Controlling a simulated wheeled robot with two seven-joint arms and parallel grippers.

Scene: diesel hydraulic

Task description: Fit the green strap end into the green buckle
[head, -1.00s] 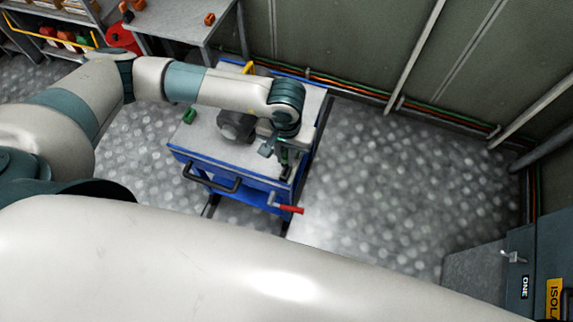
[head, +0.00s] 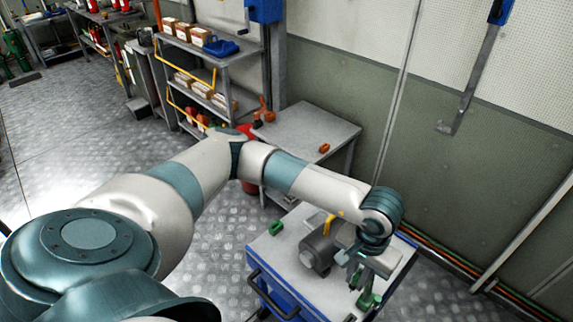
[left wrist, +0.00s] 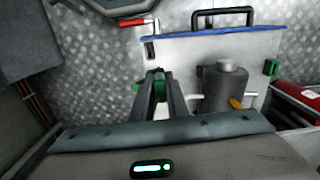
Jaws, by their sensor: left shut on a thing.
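My left gripper (head: 368,286) is above the right side of the blue and grey cart (head: 286,256). It is shut on a small green piece, which looks like the green strap end (left wrist: 160,88), seen between the fingers in the left wrist view. Another green piece, which looks like the green buckle (head: 276,227), sits at the cart's left edge, well apart from the gripper. It also shows at the right in the left wrist view (left wrist: 270,67). The fingers and the arm partly hide the held piece. My right gripper is not in view.
A grey motor (head: 318,250) stands on the cart between the gripper and the far green piece. A yellow part (head: 333,220) is behind it. The cart has a black handle (head: 270,292). A grey table (head: 310,133) stands behind, with walls to the right.

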